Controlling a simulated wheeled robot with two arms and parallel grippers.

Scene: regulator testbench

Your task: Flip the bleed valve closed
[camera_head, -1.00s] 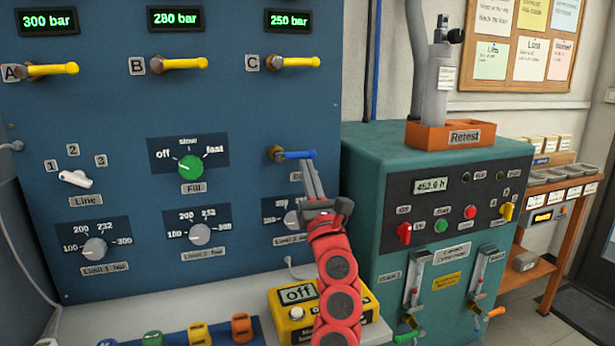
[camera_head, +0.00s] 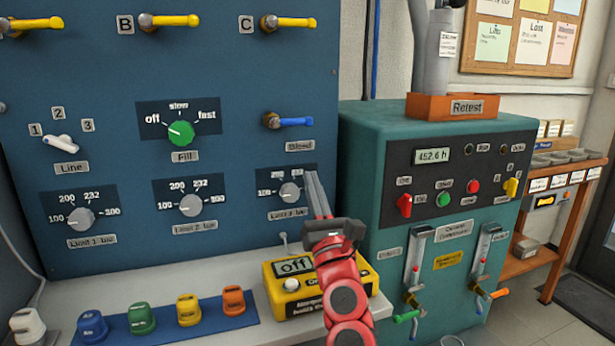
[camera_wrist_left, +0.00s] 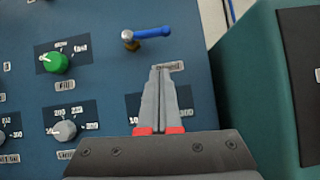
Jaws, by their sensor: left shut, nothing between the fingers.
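The bleed valve (camera_head: 288,121) is a blue lever on a brass stem on the blue panel, above the "Bleed" label (camera_head: 300,146). The lever lies horizontal, pointing right. In the left wrist view the blue lever (camera_wrist_left: 152,33) also shows, just beyond the fingertips. My left gripper (camera_head: 312,176) is shut and empty, below the lever and apart from it, in front of the panel near the third limit knob (camera_head: 290,192). In the left wrist view its closed fingers (camera_wrist_left: 160,70) point up at the "Bleed" label. My right gripper is not in view.
A green fill knob (camera_head: 181,133) is left of the valve. Yellow levers (camera_head: 290,23) sit above it. A yellow device reading "off" (camera_head: 290,302) stands on the bench under my arm. The teal Retest cabinet (camera_head: 362,150) stands close on the right.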

